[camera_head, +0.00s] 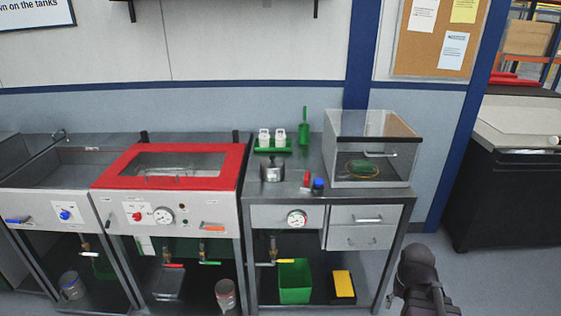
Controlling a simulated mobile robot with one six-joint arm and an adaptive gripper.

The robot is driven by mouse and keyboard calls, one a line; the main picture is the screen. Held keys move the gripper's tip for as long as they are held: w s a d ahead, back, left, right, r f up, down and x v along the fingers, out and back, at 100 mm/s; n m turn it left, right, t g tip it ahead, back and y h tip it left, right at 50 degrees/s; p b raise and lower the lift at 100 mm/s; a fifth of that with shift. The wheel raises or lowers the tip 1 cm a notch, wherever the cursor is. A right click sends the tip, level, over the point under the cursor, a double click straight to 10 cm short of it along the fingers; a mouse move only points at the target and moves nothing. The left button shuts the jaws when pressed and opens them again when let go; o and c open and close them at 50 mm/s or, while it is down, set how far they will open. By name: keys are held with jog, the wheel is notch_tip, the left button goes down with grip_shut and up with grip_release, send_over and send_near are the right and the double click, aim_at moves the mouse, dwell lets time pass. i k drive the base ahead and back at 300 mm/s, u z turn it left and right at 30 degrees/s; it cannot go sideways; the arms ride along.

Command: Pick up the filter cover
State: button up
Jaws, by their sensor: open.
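I cannot tell for certain which thing is the filter cover. A small round metal part (272,172) with a dark upper piece stands on the right-hand steel bench and may be it. A clear box (372,150) with a dark front rim stands to its right and holds a green item. My gripper (420,283) is a dark shape low at the right edge of the bench, well apart from these things. It is open and nothing shows in it; its fingertips are hard to make out.
A green tray (272,146) with two white containers is behind the metal part. A red bottle (307,180) and a blue-capped bottle (318,186) stand near the front edge. A red-framed tank lid (172,166) is left.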

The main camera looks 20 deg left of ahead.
aim_at(272, 167)
jog(key=u, duration=0.05)
jog(key=i, duration=0.8)
jog(key=u, duration=0.7)
jog(key=i, duration=0.55)
jog(key=u, duration=0.35)
